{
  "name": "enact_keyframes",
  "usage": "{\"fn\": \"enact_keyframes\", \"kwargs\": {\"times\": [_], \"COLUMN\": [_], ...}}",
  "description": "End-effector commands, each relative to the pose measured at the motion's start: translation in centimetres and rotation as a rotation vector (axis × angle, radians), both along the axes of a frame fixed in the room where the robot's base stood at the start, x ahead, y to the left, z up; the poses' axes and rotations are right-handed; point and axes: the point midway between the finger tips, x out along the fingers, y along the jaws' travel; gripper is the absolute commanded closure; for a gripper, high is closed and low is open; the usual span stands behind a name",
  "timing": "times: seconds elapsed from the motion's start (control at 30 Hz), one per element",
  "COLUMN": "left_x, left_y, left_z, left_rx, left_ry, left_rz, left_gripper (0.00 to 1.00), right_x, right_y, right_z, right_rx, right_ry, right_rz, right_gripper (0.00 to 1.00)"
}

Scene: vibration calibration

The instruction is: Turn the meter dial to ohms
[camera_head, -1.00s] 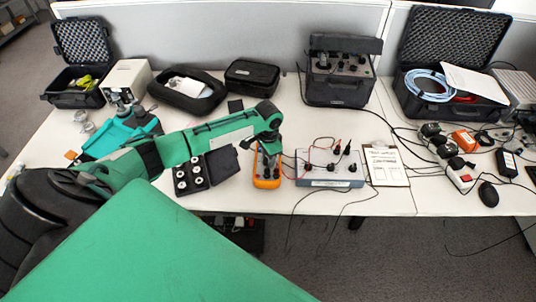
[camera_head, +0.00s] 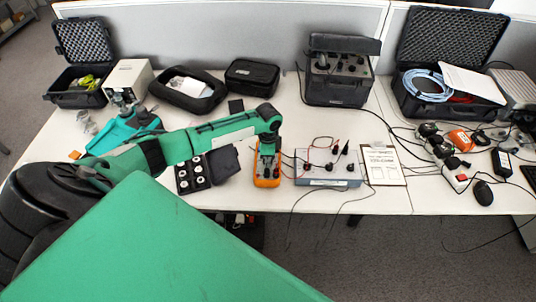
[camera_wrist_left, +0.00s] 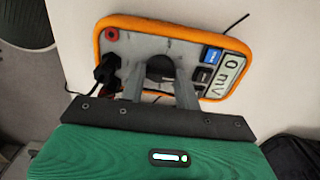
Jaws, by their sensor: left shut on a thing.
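The meter (camera_head: 267,180) has an orange rim and lies face up on the table, below my left gripper in the head view. In the left wrist view the meter (camera_wrist_left: 190,33) shows a grey face. Its display (camera_wrist_left: 230,76) reads "0 mV". The round black dial (camera_wrist_left: 161,68) sits at the middle of the face, partly hidden by the fingers. My left gripper (camera_head: 267,162) is over the meter; in the left wrist view its two fingers (camera_wrist_left: 160,85) are shut on the dial, one on each side. The right gripper is not in view.
Black leads run from the meter to a grey box (camera_head: 328,170) with several terminals at right. An open case of small weights (camera_head: 193,175) lies close at left. A clipboard (camera_head: 384,165) lies right of the box. The table's front edge is just below the meter.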

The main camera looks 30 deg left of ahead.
Motion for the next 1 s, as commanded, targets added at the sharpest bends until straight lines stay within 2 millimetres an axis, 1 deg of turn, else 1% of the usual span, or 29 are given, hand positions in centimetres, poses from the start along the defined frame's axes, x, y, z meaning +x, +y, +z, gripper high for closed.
{"fn": "enact_keyframes", "kwargs": {"times": [0.33,0.37,0.4,0.47,0.8,0.87,0.97,1.0], "left_x": [0.1,0.1,0.1,0.0,0.0,0.1,0.1,0.1], "left_y": [0.0,0.0,0.0,0.0,0.0,0.0,0.0,0.0], "left_z": [0.0,0.0,0.0,0.0,0.3,0.7,2.2,3.0], "left_rx": [-0.001,-0.001,-0.001,-0.001,0.0,-0.001,-0.001,-0.001], "left_ry": [-0.002,-0.002,-0.002,-0.002,-0.001,-0.003,-0.004,-0.006], "left_rz": [-0.002,-0.002,-0.002,-0.002,-0.001,-0.001,-0.001,-0.002], "left_gripper": [0.91,0.66,0.58,0.46,0.46,0.46,0.46,0.46], "right_x": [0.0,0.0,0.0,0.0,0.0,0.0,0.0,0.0], "right_y": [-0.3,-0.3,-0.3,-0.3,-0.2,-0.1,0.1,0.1], "right_z": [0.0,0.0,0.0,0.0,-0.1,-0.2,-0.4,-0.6], "right_rx": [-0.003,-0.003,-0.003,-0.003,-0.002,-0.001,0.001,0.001], "right_ry": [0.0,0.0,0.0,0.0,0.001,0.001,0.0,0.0], "right_rz": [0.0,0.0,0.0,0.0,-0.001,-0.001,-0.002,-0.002], "right_gripper": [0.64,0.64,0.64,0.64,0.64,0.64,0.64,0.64]}}
